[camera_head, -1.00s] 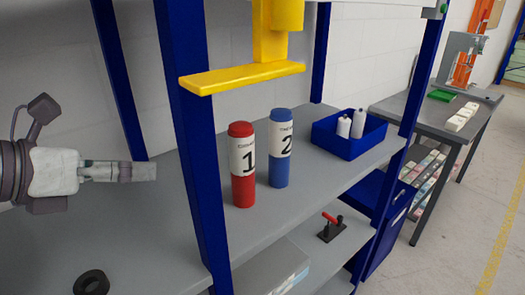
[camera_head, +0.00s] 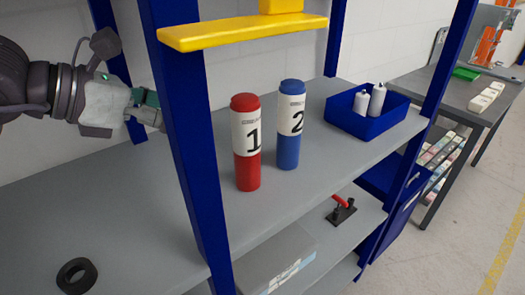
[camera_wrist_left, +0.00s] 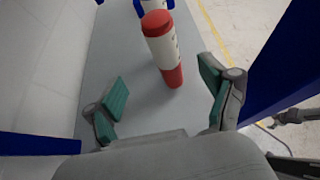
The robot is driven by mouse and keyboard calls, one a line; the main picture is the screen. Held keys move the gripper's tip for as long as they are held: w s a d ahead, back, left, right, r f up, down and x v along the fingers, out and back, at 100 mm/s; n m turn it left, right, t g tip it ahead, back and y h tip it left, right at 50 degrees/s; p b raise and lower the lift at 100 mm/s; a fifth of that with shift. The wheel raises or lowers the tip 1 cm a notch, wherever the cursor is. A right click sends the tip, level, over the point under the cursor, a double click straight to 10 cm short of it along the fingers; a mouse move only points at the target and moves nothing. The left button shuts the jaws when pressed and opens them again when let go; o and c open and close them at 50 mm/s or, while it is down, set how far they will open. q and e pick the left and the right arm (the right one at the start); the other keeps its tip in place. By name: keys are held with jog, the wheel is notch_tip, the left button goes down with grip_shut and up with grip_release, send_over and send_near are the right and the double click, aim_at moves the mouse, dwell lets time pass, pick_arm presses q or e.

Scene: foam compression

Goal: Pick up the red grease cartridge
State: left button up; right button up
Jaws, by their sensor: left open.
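The red grease cartridge (camera_head: 247,172), with a white label marked 1, stands upright on the grey shelf. Beside it on the right stands a blue cartridge (camera_head: 289,150) marked 2. My left gripper (camera_head: 155,116) is to the left of the red cartridge, its tips partly hidden behind the blue post. In the left wrist view my left gripper (camera_wrist_left: 165,95) is open and empty, and the red cartridge (camera_wrist_left: 162,48) stands ahead between the fingers' directions, apart from both.
A blue post (camera_head: 192,150) stands at the shelf front, left of the cartridges. A yellow bracket (camera_head: 245,33) hangs above them. A blue bin (camera_head: 367,125) with white bottles is to the right. A black ring (camera_head: 77,276) lies on the surface at lower left.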

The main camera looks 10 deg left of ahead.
aim_at(233, 120)
pick_arm(q)
jog(key=p+x, duration=0.3)
jog(key=x, duration=0.5)
jog(key=shift+w+d, duration=0.4)
jog(key=p+x, duration=0.2)
jog(key=x, duration=0.2)
jog(key=shift+w+d+f+p, duration=0.1)
jog(key=shift+d+f+p, duration=0.05)
jog(key=shift+d+p, duration=0.2)
jog(key=shift+w+f, duration=0.1)
pick_arm(e)
jog(key=r, duration=0.5)
jog(key=shift+w+d+r, duration=0.25)
jog(key=shift+d+r, duration=0.05)
jog(key=shift+d, duration=0.1)
pick_arm(q)
jog(key=c, duration=1.5)
grip_shut()
pick_arm(e)
jog(key=shift+a, duration=0.1)
